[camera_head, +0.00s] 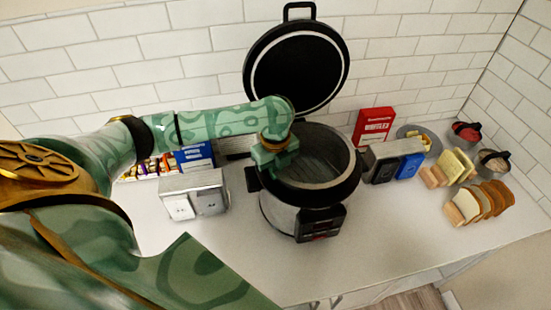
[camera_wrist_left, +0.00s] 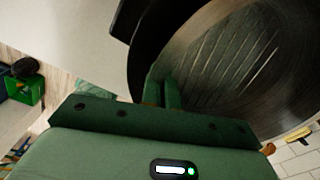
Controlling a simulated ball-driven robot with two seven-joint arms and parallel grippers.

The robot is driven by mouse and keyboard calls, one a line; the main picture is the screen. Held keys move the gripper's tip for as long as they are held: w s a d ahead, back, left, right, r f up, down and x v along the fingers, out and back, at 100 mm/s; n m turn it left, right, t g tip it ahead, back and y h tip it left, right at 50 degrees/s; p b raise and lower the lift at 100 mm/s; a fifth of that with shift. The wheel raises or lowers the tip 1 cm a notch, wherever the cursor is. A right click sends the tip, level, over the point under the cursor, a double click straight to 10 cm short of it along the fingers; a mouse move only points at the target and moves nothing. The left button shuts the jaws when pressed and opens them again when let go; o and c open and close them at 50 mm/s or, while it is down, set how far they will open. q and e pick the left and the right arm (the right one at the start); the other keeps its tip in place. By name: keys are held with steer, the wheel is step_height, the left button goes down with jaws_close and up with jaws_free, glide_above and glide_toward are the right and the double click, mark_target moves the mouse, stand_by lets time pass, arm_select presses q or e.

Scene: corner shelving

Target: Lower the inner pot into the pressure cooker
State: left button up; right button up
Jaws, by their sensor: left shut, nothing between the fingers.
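The pressure cooker (camera_head: 285,213) stands on the counter with its round black lid (camera_head: 299,65) swung up at the back. A grey metal inner pot (camera_head: 325,150) shows inside the cooker's dark rim. Its brushed inner wall fills much of the left wrist view (camera_wrist_left: 235,60). I cannot tell how deep it sits. My left gripper (camera_head: 275,165) is at the left side of the cooker's opening. Its fingers (camera_wrist_left: 163,92) are shut with nothing between them, in front of the metal wall. It hides part of the pot's left rim. My right gripper is out of view.
A silver toaster-like box (camera_head: 194,194) and packets (camera_head: 190,160) stand left of the cooker. A red box (camera_head: 373,126), a black-and-silver appliance (camera_head: 392,158), and bread slices (camera_head: 482,201) are on the right. The counter's front is clear. A tiled wall stands behind.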

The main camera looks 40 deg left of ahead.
arm_select(q)
steer(key=o, duration=0.5)
steer(key=shift+w, duration=0.1)
steer(key=shift+s, duration=0.25)
step_height(320, 180, up, 16)
steer(key=p, duration=0.3)
steer(key=shift+r, duration=0.2)
